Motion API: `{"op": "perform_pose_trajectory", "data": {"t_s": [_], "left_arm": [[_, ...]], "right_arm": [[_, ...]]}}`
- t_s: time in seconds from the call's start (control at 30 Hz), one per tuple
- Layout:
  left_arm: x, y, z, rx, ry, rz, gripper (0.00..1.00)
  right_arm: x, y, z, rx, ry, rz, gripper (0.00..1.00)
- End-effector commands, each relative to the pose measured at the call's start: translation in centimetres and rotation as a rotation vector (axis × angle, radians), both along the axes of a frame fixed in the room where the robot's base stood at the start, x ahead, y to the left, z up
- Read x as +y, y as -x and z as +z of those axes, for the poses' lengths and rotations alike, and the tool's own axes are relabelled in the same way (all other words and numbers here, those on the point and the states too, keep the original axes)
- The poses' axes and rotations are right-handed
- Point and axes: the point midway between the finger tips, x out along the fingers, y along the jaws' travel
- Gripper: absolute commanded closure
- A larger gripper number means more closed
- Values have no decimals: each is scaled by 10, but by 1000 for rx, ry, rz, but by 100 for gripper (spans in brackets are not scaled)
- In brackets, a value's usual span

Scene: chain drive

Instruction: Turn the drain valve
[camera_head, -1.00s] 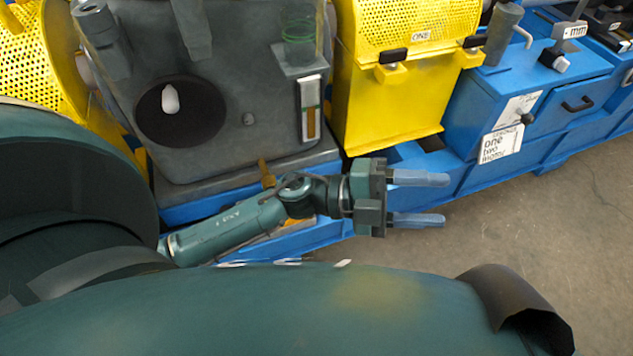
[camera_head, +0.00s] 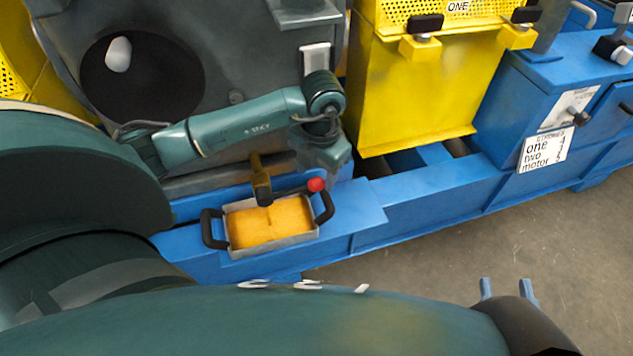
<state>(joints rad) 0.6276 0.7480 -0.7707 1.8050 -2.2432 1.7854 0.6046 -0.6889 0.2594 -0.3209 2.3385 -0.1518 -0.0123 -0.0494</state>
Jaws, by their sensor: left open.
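The drain valve (camera_head: 261,178) is a brass spout at the foot of the grey gearbox housing. Its dark lever runs to the right and ends in a red knob (camera_head: 316,184). My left gripper (camera_head: 325,155) is just above and slightly right of the red knob, apart from it as far as I can tell. It is open, with its fingers mostly hidden by the wrist. My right gripper (camera_head: 507,290) shows only as two separated blue fingertips at the lower right, above my own body, far from the valve.
A metal tray (camera_head: 232,252) of amber liquid, with black handles, sits under the valve on the blue base frame (camera_head: 430,205). A yellow guard (camera_head: 410,90) stands to the right of the housing. Bare floor (camera_head: 430,262) lies in front.

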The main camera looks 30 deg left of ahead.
Motion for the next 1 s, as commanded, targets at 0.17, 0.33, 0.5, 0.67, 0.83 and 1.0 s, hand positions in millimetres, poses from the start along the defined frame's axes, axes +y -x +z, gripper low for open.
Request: {"op": "perform_pose_trajectory", "data": {"t_s": [0.17, 0.33, 0.5, 0.67, 0.83, 1.0], "left_arm": [[1, 0, -24, 1, 2, -2, 46], [2, 0, -30, 1, 2, -1, 46], [1, 0, -30, 0, 2, -2, 46], [1, 0, -30, 0, 2, -2, 56], [1, 0, -30, 0, 3, -2, 70], [1, 0, -29, 0, 3, -2, 84]], "right_arm": [[3, 1, -2, -48, -4, 16, 64], [4, 2, 0, -64, -5, 21, 64], [4, 2, 0, -65, -6, 21, 64], [4, 2, 0, -64, -5, 21, 64], [4, 2, 0, -64, -5, 21, 64], [4, 2, 0, -63, -5, 21, 64]]}}
